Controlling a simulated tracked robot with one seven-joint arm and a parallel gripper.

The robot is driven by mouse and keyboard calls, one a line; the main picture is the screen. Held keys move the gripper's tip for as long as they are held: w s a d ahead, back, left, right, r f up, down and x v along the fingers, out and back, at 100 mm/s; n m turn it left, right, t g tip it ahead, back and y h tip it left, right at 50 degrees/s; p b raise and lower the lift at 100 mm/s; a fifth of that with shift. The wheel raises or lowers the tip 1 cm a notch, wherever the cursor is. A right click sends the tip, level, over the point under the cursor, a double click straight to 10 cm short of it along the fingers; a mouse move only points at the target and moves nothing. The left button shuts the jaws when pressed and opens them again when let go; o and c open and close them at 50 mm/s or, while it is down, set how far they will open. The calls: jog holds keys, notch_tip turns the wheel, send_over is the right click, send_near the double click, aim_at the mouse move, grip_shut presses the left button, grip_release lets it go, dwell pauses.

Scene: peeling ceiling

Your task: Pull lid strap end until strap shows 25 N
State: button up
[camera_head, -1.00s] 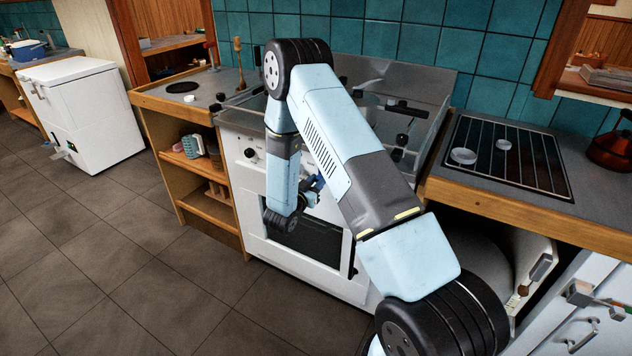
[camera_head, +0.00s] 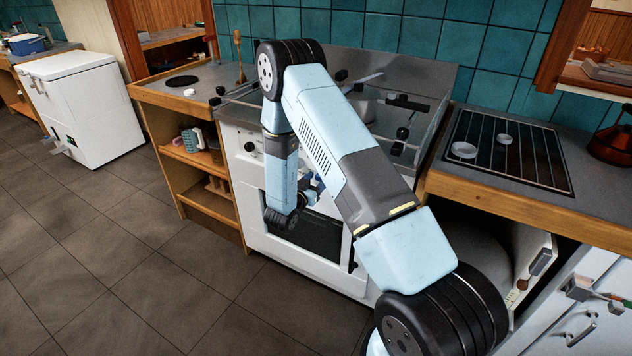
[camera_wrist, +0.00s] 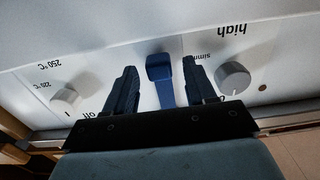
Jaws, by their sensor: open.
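A short blue tab with a wider head (camera_wrist: 159,68) shows in the wrist view against the white stove front (camera_wrist: 110,60). It looks like a strap end, but I cannot tell what it is joined to. My gripper (camera_wrist: 160,66) is open, with one dark finger on each side of the tab and gaps on both sides. In the head view my arm mostly hides my gripper in front of the stove (camera_head: 245,185). No force reading is legible.
Two stove knobs (camera_wrist: 233,78) (camera_wrist: 66,99) flank my fingers. A raised glass lid (camera_head: 425,85) stands over the stove. The counter with a rack (camera_head: 505,150) is at right, open shelves (camera_head: 205,200) at left, and a white chest (camera_head: 95,115) farther left. The tiled floor (camera_head: 110,260) is clear.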

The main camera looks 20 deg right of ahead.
jog(key=v, duration=1.3)
jog(key=shift+s+a, duration=0.2)
jog(key=shift+a, duration=0.1)
jog(key=w+a+r+y, duration=0.1)
jog(key=w+r+y, duration=0.3)
jog(key=r, duration=0.3)
jog(key=w+r+y, duration=0.3)
jog(key=w+r, duration=0.1)
jog(key=r, duration=0.3)
jog(key=s+r+n+g+y, duration=0.1)
jog(key=s+r+n+y, duration=0.15)
jog(key=r, duration=0.45)
jog(key=s+r+n+y, duration=0.1)
jog(key=s+r+y, duration=0.1)
jog(key=r+y, duration=0.35)
jog(key=s+d+r+n+g, duration=0.3)
jog(key=s+r+n, duration=0.1)
jog(key=s+r, duration=0.85)
jog(key=s+d+g+h, duration=0.1)
jog(key=s+d, duration=0.3)
jog(key=s, duration=0.6)
jog(key=s+d+n+g+h, duration=0.1)
jog(key=s+d, duration=0.3)
jog(key=s, duration=0.7)
jog(key=shift+s+r+g, duration=0.25)
jog(key=shift+r+g, duration=0.2)
jog(key=shift+g, duration=0.15)
